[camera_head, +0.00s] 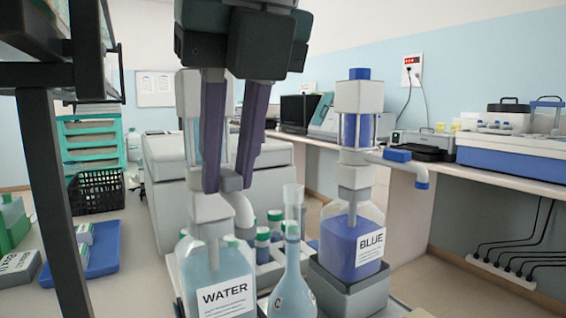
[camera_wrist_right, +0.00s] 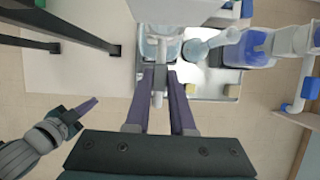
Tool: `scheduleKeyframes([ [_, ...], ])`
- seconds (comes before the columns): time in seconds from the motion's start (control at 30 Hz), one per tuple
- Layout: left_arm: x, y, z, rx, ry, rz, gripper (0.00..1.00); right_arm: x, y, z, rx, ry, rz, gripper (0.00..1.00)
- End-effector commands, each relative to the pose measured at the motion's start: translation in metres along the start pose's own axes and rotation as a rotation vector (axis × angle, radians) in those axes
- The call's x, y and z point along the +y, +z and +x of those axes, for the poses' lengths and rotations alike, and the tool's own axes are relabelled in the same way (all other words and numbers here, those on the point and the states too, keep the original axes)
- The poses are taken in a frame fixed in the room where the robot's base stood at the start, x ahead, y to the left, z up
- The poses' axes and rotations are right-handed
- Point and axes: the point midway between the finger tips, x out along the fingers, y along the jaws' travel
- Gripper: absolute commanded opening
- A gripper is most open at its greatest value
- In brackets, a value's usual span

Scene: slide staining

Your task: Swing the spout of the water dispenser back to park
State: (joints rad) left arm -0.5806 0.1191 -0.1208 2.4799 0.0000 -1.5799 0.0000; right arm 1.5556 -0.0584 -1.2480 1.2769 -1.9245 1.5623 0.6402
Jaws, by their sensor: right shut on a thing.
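The water dispenser is a clear bottle labelled WATER (camera_head: 220,278) with a white pump head and a short curved white spout (camera_head: 240,207). My right gripper (camera_head: 230,184) reaches down from above with its purple fingers on either side of the spout and is shut on it. In the right wrist view the spout (camera_wrist_right: 158,98) lies between the two fingers (camera_wrist_right: 158,78). The gripper hides part of the pump head. My left gripper (camera_wrist_right: 82,108) is off to the lower left in the wrist view, away from the dispenser; its opening is unclear.
A BLUE dispenser (camera_head: 352,243) with its own side spout (camera_head: 404,165) stands to the right. A narrow-necked flask (camera_head: 292,285) stands right beside the WATER bottle, with several capped bottles behind. A dark rack post (camera_head: 52,200) rises at left, near a blue tray (camera_head: 103,250).

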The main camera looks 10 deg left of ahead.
Motion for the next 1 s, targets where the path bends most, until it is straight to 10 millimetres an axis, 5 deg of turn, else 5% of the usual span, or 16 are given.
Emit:
scheduleKeyframes([
  [0.33,-0.0004,-0.0001,0.0000,0.000,-0.001,0.001,0.00,-0.0002,0.0004,-0.0003,0.000,-0.002,0.002,0.00],
  [0.37,-0.0005,-0.0001,0.0000,0.000,-0.001,0.001,0.00,-0.0002,0.0004,-0.0003,0.000,-0.002,0.002,0.24],
  [0.6,-0.0007,-0.0002,0.0000,0.000,-0.002,0.001,0.00,-0.0002,0.0003,-0.0003,0.000,-0.001,0.002,0.51],
  [1.0,-0.0011,-0.0022,-0.0058,0.001,-0.002,0.001,0.00,-0.0033,0.0034,-0.0087,-0.001,-0.002,0.001,0.53],
])
